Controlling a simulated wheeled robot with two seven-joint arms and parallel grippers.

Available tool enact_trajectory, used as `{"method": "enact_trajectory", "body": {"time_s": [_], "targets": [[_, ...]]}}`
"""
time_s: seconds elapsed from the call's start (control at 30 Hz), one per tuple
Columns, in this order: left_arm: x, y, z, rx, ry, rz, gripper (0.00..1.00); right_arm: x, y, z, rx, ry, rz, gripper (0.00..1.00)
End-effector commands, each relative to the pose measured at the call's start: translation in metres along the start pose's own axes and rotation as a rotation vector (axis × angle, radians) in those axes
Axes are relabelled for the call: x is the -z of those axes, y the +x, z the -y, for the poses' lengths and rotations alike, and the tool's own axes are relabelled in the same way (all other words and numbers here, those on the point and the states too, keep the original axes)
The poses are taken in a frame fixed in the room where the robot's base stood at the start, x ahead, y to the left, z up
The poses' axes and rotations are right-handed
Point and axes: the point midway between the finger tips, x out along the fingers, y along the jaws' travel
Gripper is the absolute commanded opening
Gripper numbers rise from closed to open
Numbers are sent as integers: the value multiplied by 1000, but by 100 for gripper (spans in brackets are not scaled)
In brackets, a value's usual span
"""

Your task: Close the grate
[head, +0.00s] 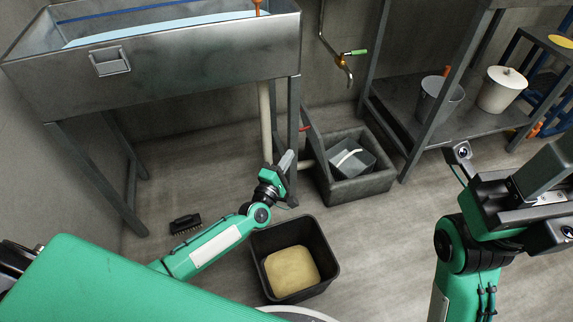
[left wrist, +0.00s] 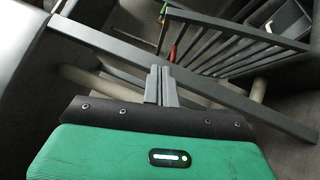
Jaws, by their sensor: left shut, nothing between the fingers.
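The grate (head: 313,132) is a dark barred panel. It stands raised, nearly edge-on, at the left side of the floor basin (head: 376,186). In the left wrist view its bars (left wrist: 232,44) show at the top, with a red part (left wrist: 173,52) near its left end. My left gripper (head: 286,160) is shut and empty, left of the grate and close to the tank's front leg. The left wrist view shows its fingers (left wrist: 160,84) together, in front of a grey bar, with the grate beyond. My right gripper (head: 525,190) is at the right; its fingertips are not clear.
A metal tank (head: 180,62) stands on legs (head: 294,135) above left. A grey container (head: 350,158) with a white handle sits in the basin. A black bin (head: 329,262) with a tan block stands in front. A brush (head: 186,222) lies on the floor. A shelf (head: 405,112) holds buckets.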

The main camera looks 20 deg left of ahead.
Motion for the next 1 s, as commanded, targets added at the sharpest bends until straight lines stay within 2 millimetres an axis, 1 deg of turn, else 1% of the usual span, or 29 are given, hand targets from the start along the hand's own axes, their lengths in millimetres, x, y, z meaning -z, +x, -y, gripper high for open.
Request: {"method": "enact_trajectory", "body": {"time_s": [0.03,0.1,0.27,0.3,0.4,0.6,1.0], "targets": [[0,12,2,-4,0,1,0,1,-2,2,3,5,-9,40],[0,26,2,-4,-1,0,0,1,0,5,7,13,-16,40],[-1,55,1,-4,0,1,0,1,3,10,18,28,-33,40],[-8,60,0,-4,-3,2,0,1,5,11,20,30,-35,40],[-18,69,0,-2,-1,1,0,1,5,12,22,34,-36,40],[-28,79,-1,-2,1,1,0,1,7,13,25,35,-41,40],[-29,80,-1,-1,3,1,0,1,9,13,26,36,-46,40]]}}
